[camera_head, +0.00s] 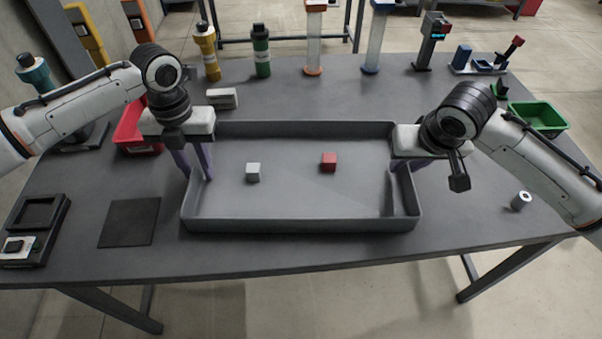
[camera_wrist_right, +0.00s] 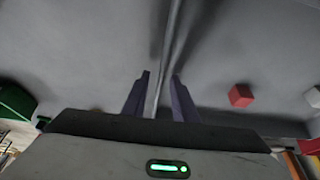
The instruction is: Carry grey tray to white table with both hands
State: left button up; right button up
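I see no white table.
A red bin (camera_head: 135,135) stands left of the tray and a green bin (camera_head: 540,116) at the right. Bottles and column devices line the table's back. A black mat (camera_head: 130,222) lies front left. A small white cylinder (camera_head: 521,200) stands at the right.

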pick_arm(q)
grip_shut()
pick_arm(e)
grip_shut()
pick_arm(q)
jog(key=shift+r, duration=0.1)
pick_arm(e)
jog(key=shift+r, duration=0.15)
dwell(0.8)
